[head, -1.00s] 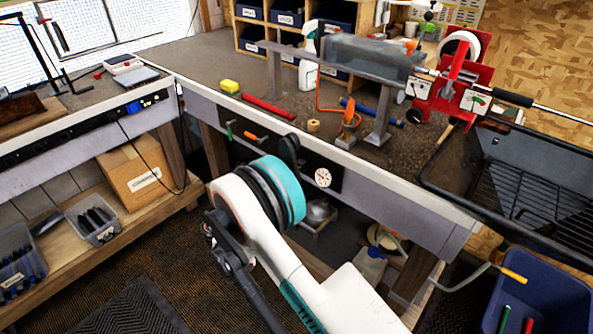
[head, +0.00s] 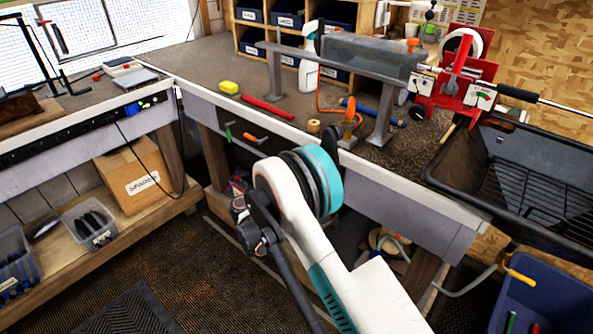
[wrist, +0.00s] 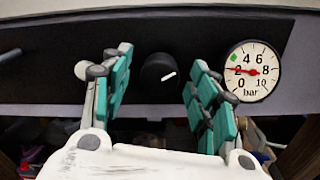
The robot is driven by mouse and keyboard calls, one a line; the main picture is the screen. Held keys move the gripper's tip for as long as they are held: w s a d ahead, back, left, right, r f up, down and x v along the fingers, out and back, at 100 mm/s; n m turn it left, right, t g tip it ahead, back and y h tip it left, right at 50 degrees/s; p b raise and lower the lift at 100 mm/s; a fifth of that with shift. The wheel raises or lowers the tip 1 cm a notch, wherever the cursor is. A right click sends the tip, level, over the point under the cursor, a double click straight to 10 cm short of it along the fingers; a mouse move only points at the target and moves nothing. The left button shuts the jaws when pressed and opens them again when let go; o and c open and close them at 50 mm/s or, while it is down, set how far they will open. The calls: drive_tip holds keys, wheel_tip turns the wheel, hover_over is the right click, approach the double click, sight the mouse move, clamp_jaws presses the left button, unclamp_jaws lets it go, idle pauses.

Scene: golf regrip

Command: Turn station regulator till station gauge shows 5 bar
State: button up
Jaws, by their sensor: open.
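The station regulator is a round black knob (wrist: 155,70) on a dark panel (wrist: 60,58) in the wrist view, with a white mark pointing right and slightly up. The station gauge (wrist: 254,71) is a white dial to its right; its red needle points left, at about 2 bar. A green mark sits on the dial between 2 and 4. My gripper (wrist: 162,66) is open, its teal-padded fingers on either side of the knob with gaps showing. I cannot tell how far the fingertips are from the panel. In the head view my arm hides the knob and gauge.
The panel is under the front edge of the workbench (head: 230,60). Green and orange handles (head: 250,136) stick out left of my arm. A black tray (head: 530,160) and a blue bin (head: 530,300) stand at the right. A shelf with a cardboard box (head: 135,178) is at the left.

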drive_tip(key=c, duration=1.1)
drive_tip(key=shift+o, duration=0.2)
drive_tip(key=shift+m, duration=0.4)
drive_tip(key=shift+f+m, duration=0.15)
drive_tip(key=shift+m, duration=8.35)
drive_tip(key=o, duration=1.1)
drive_tip(key=shift+c, duration=0.2)
